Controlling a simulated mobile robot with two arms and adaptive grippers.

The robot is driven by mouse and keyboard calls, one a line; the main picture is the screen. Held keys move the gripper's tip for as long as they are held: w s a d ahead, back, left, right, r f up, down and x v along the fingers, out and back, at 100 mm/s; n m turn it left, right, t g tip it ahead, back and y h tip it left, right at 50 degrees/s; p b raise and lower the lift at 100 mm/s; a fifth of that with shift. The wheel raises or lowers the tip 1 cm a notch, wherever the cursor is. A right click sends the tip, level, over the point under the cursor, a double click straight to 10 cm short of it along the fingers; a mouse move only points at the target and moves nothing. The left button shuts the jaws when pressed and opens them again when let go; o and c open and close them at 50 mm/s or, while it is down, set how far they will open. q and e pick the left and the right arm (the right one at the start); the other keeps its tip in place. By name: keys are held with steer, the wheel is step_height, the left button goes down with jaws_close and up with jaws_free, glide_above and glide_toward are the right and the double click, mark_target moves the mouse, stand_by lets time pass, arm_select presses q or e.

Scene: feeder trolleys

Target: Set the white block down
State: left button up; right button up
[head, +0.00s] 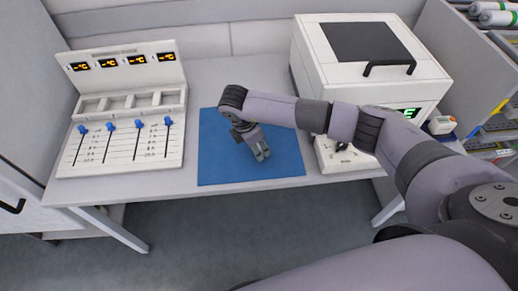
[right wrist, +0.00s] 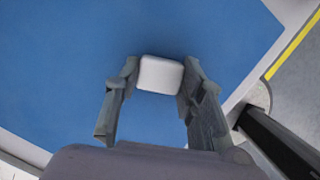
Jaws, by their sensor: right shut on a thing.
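The white block (right wrist: 160,74) shows in the right wrist view as a small, round-cornered piece between the two fingertips. My right gripper (head: 262,154) is shut on it, and the fingers (right wrist: 160,68) flank its left and right sides. In the head view the gripper points down over the blue mat (head: 215,165), and I cannot make out the block there. The blue mat lies behind the block in the wrist view. I cannot tell whether the block touches the mat. My left gripper is not in view.
A panel with blue sliders and orange displays (head: 125,60) stands left of the mat. A white machine with a black lid panel (head: 320,65) stands at the back right. The table's front edge runs just before the mat. Bare mat surrounds the gripper.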

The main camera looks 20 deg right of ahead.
steer(key=c, duration=0.3)
steer(key=shift+r, duration=0.1)
